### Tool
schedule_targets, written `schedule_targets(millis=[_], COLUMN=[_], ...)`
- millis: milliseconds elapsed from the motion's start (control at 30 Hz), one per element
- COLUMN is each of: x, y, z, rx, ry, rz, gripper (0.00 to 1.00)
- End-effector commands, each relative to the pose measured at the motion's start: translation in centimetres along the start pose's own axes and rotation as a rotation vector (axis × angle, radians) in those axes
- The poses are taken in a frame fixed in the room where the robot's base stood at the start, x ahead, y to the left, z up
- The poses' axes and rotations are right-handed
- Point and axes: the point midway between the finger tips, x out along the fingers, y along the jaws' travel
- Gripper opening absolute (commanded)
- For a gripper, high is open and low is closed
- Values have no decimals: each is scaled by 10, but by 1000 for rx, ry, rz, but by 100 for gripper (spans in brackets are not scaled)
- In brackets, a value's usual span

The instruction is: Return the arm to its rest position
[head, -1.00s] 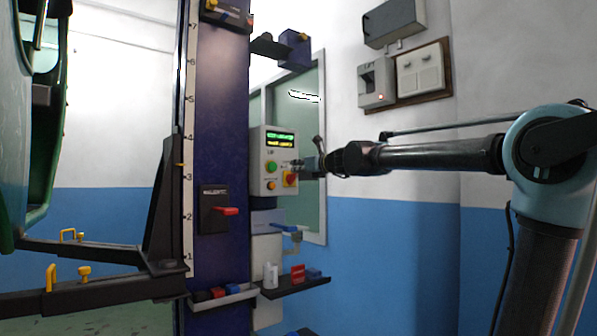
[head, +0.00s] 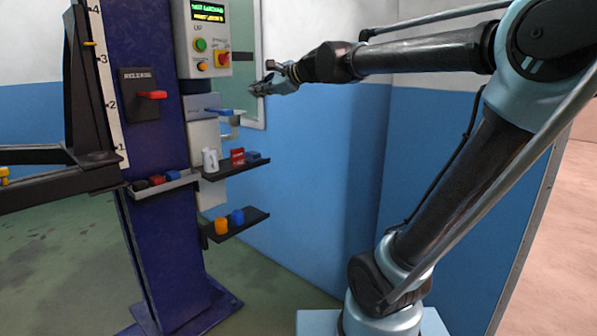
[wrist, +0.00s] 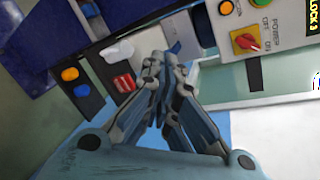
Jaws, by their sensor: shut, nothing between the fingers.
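My gripper (head: 262,86) is at the end of my arm, which reaches left across the head view toward the lift column. It is shut and empty, held in the air just right of the control box (head: 206,38). In the wrist view my gripper (wrist: 160,62) has its fingers together, with the control box (wrist: 262,22) to the upper right. No contact between gripper and box can be seen in the head view.
The blue lift column (head: 150,160) stands at left with a red release lever (head: 152,95) and a black lift arm (head: 60,180). Shelves (head: 236,168) with small items jut out below my gripper. The blue wall (head: 320,180) is behind; floor (head: 60,260) shows at lower left.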

Motion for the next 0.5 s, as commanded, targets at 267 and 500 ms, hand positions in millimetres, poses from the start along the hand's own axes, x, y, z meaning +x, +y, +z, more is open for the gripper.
schedule_targets(millis=[267,500], x=[-58,-112], y=[114,211], z=[-87,-159], rx=[-470,-791], ry=[138,212], rz=[234,489], gripper=[0,0])
